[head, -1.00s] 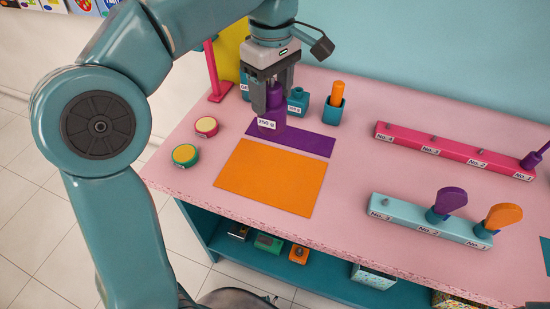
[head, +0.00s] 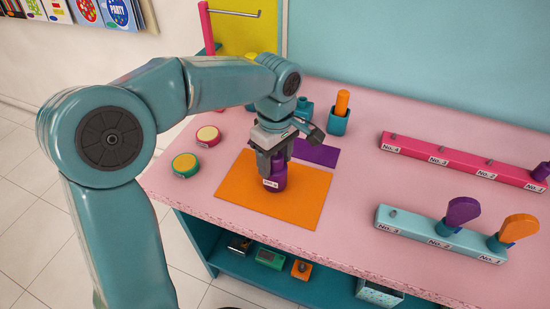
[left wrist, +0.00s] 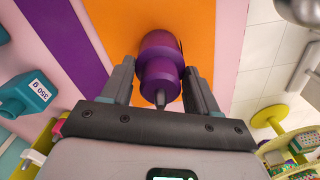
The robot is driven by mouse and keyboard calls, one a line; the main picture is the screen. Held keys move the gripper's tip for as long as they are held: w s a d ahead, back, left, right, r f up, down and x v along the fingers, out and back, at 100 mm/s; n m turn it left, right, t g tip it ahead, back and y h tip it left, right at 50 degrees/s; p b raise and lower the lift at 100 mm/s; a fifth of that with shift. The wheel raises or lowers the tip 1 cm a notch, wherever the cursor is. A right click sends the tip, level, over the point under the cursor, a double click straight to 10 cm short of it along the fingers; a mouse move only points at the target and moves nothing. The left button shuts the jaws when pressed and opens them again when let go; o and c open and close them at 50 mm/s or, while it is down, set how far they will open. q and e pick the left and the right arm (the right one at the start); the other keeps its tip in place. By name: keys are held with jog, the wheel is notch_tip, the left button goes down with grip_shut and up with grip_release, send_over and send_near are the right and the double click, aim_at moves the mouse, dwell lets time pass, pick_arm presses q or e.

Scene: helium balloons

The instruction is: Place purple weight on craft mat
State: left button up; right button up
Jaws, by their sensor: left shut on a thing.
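The purple weight (head: 278,182), a cylinder with a narrower neck and a white label, is upright at the orange mat (head: 302,207). My left gripper (head: 272,162) is above the weight, shut on its upper part. In the left wrist view the weight (left wrist: 160,52) is between the two fingers over orange. Whether its base touches the mat or hangs just above it, I cannot tell. A purple strip (head: 318,154) lies along the mat's back edge. My right gripper is not in view.
Two round tape-measure-like discs, green (head: 185,164) and pink (head: 208,135), lie left of the mat. A teal holder with an orange cylinder (head: 341,103) is behind. Pink (head: 460,160) and light blue (head: 430,232) peg bars stand right. Bare pink tabletop lies between.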

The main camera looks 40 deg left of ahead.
pick_arm(q)
jog(key=o, duration=1.2)
jog(key=shift+f, duration=0.1)
jog(key=shift+r, duration=0.3)
notch_tip(320, 180, up, 12)
jog(key=shift+f+p, duration=0.1)
jog(key=shift+p, duration=0.85)
